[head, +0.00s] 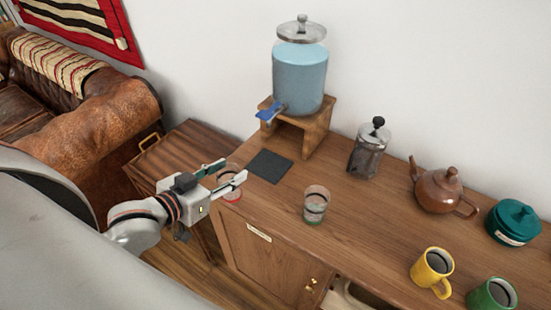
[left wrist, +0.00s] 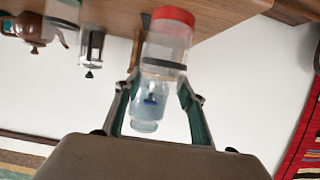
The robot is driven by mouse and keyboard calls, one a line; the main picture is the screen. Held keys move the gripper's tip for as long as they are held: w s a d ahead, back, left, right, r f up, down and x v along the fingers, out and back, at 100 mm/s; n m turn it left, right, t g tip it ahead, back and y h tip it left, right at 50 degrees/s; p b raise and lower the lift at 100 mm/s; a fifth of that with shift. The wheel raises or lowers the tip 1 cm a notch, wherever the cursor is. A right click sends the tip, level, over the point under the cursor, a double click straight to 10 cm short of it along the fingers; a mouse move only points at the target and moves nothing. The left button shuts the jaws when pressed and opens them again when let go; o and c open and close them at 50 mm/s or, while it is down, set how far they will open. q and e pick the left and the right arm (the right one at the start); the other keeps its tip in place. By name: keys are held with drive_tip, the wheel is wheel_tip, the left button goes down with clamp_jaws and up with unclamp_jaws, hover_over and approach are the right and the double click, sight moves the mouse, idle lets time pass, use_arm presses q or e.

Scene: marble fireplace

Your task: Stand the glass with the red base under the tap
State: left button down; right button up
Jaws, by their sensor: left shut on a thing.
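My left gripper (head: 229,172) is shut on the glass with the red base (head: 231,195). The glass shows at the left end of the cabinet top, and I cannot tell whether it touches the wood. In the left wrist view, which is upside down, the clear glass (left wrist: 166,48) sits between the fingers (left wrist: 160,86) with its red base uppermost in the picture. The blue tap (head: 270,112) is on the water dispenser (head: 299,80), which stands on a wooden stand (head: 317,125). A dark square mat (head: 269,166) lies in front of the stand. My right gripper is not in view.
A second glass (head: 316,204) stands right of the mat. Farther right are a French press (head: 368,150), a brown teapot (head: 440,190), a teal pot (head: 513,221), a yellow mug (head: 432,271) and a green mug (head: 492,295). The mat is bare.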

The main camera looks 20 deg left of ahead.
use_arm(q)
drive_tip(key=shift+w, duration=0.25)
drive_tip(key=shift+w+r+p+x, duration=0.15)
drive_tip(key=shift+r+p+x, duration=0.2)
drive_tip(key=shift+x, duration=2.55)
drive_tip(key=shift+w+r+p+x, duration=0.15)
drive_tip(key=shift+r+x, duration=0.3)
drive_tip(key=shift+x, duration=2.45)
drive_tip(key=shift+w+r+p+x, duration=0.1)
drive_tip(key=shift+r+p+x, duration=0.2)
drive_tip(key=shift+x, duration=2.6)
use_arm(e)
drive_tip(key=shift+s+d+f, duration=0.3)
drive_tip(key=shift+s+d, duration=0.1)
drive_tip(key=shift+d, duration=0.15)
use_arm(q)
drive_tip(key=shift+d, duration=0.15)
drive_tip(key=c, duration=1.3)
unclamp_jaws()
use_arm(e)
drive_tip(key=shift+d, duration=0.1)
use_arm(q)
drive_tip(key=shift+o, duration=0.2)
drive_tip(key=shift+f, duration=0.1)
